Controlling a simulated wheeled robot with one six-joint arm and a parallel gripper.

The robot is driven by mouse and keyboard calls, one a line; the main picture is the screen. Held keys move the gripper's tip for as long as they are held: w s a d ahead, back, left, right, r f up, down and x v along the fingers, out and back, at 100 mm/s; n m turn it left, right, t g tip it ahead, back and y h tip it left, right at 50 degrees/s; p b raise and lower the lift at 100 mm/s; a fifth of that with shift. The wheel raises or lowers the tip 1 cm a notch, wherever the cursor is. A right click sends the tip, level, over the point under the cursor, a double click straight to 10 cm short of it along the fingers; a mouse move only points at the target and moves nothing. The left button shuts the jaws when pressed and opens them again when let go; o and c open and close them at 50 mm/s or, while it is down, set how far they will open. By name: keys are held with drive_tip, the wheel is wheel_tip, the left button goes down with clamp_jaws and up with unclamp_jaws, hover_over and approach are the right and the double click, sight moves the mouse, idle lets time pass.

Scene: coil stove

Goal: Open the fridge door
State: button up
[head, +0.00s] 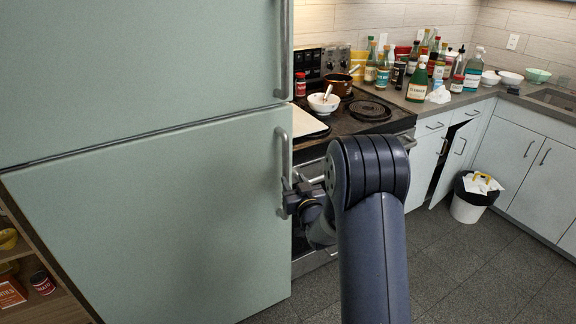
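The fridge is pale green with an upper door (140,70) and a lower door (165,225), split by a dark seam. Both look closed. A vertical grey handle (284,50) is on the upper door's right edge, and another grey handle (280,150) is on the lower door's right edge. My gripper (285,200) is at the lower part of the lower handle, its fingertips overlapping it in the picture. The fingers are small and dark here, and I cannot tell whether they are closed around the handle. My forearm hides part of the oven front.
A coil stove (368,110) with a white bowl (323,103) and a pot stands right of the fridge. Bottles crowd the counter behind. A white bin (468,207) stands by the cabinets. Wooden shelves (60,306) show at lower left. The floor (470,270) at right is clear.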

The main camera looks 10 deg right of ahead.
sight(286, 168)
drive_tip(key=w, duration=0.3)
drive_tip(key=w+p, duration=0.1)
drive_tip(key=w, duration=0.1)
drive_tip(key=w+a+p, duration=0.1)
drive_tip(key=w, duration=0.2)
drive_tip(key=shift+w, duration=0.3)
drive_tip(key=shift+c, duration=0.2)
clamp_jaws()
